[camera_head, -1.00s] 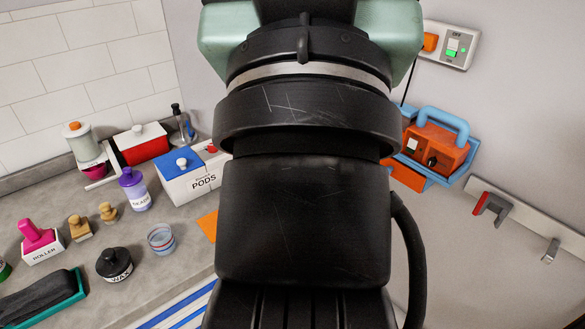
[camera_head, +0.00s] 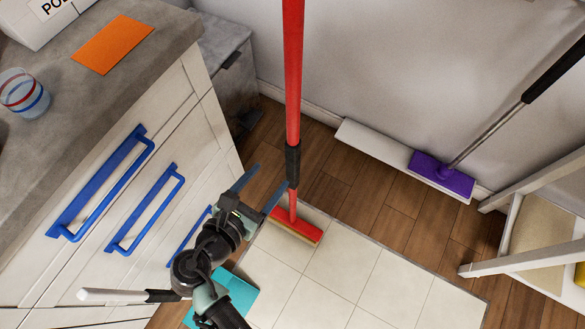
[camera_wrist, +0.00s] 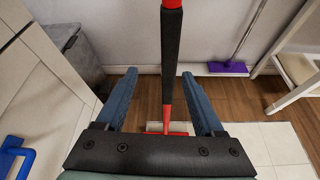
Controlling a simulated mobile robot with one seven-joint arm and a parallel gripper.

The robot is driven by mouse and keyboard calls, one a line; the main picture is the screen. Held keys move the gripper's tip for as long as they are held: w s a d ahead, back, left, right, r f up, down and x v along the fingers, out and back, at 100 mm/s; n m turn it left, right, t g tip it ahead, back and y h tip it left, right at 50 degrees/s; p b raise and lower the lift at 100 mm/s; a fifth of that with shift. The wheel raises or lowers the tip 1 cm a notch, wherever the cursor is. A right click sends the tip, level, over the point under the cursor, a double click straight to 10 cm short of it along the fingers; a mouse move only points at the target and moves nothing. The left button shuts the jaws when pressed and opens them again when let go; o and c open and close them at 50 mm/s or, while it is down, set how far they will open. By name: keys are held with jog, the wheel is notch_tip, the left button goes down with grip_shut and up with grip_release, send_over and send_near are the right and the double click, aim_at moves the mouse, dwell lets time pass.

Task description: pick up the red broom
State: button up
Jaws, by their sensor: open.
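The red broom (camera_head: 292,75) stands upright, with a black sleeve (camera_head: 293,165) low on its red handle. Its red head (camera_head: 297,226) is at the floor, at the edge of the pale tiles. My gripper (camera_head: 271,175) is open and empty, low beside the cabinet, with its blue-grey fingers pointing toward the handle. In the wrist view the broom's black sleeve (camera_wrist: 171,50) and red lower handle (camera_wrist: 167,108) line up between the two open fingers (camera_wrist: 159,75), apart from both. The broom head is partly hidden behind my gripper's palm there.
White cabinets (camera_head: 180,110) with blue handles stand close on the left. A purple mop (camera_head: 441,175) leans at the right, its head near a white board (camera_head: 375,150) by the wall. A white-framed stand (camera_head: 530,200) is at the far right. Tiles are clear in front.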

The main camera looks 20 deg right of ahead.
aim_at(289, 167)
jog(key=shift+n+h, duration=0.3)
jog(key=shift+n, duration=0.2)
jog(key=w+d+f, duration=0.1)
jog(key=d+f+b, duration=0.1)
jog(key=d+f, duration=0.1)
jog(key=w+d+f+b, duration=0.1)
jog(key=d, duration=0.1)
jog(key=shift+w+d+f, duration=0.15)
jog(key=shift+w+d, duration=0.05)
jog(key=shift+w, duration=0.1)
jog(key=b+x, duration=0.2)
jog(key=x, duration=0.4)
jog(key=shift+s+f, duration=0.15)
jog(key=shift+f, duration=0.05)
jog(key=shift+c, duration=0.2)
grip_shut()
dwell(0.3)
